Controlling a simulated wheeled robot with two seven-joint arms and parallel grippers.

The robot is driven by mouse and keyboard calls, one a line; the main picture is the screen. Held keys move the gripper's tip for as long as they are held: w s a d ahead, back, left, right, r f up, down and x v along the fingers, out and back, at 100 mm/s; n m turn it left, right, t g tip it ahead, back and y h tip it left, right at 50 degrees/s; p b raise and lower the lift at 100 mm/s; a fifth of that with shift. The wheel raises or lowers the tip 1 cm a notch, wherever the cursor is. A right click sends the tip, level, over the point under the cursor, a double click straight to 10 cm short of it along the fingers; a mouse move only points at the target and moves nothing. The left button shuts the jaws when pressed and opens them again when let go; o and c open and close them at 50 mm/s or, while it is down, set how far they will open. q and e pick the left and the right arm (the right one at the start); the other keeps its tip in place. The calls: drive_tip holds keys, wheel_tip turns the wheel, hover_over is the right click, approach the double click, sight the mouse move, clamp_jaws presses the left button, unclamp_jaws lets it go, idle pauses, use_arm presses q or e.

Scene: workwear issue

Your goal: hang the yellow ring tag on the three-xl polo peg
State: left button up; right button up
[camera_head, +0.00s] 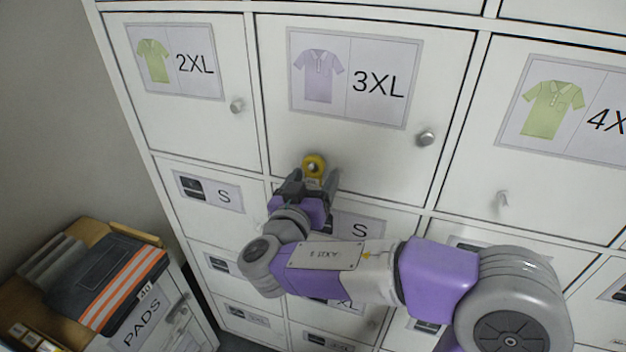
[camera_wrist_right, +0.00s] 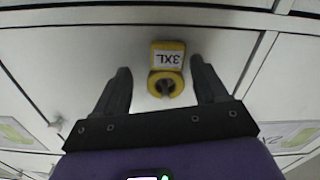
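The yellow ring tag (camera_head: 314,161) is at the lower middle of the 3XL polo door (camera_head: 375,165). In the right wrist view the tag (camera_wrist_right: 168,58) shows upside down, with a white label reading 3XL. A grey peg (camera_wrist_right: 167,85) shows inside its ring, and the ring appears to sit around it. My right gripper (camera_head: 313,176) is at the tag. In the wrist view its two dark fingers (camera_wrist_right: 160,80) stand apart on either side of the tag, with a visible gap on both sides. My left gripper is not in view.
A 2XL door (camera_head: 200,130) is to the left and a 4X-labelled door (camera_head: 475,160) to the right, with a hook (camera_head: 503,200). A round knob (camera_head: 425,138) sticks out of the 3XL door. A cabinet labelled PADS (camera_head: 150,325) with folded workwear (camera_head: 95,285) stands lower left.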

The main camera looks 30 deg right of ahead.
drive_tip(key=v, duration=0.8)
wheel_tip(320, 180, down, 25)
drive_tip(key=a+n+g+y+p, duration=0.2)
drive_tip(key=n+g+y, duration=0.5)
drive_tip(key=n+g, duration=0.1)
drive_tip(key=s+a+f+g+y, duration=0.2)
drive_tip(key=s+a+f+y, duration=0.15)
drive_tip(key=f, duration=0.25)
drive_tip(key=s+a+f+g+y+p, duration=0.1)
drive_tip(key=s+a+f+g+y, duration=0.1)
drive_tip(key=s+a+f+y, duration=0.3)
drive_tip(key=s+a+f+g+y, duration=0.1)
drive_tip(key=s+a+f+g, duration=0.15)
drive_tip(key=f, duration=0.45)
wheel_tip(320, 180, down, 7)
drive_tip(key=d+m+t+y+p, duration=0.1)
drive_tip(key=m+t, duration=0.2)
drive_tip(key=shift+d, duration=0.15)
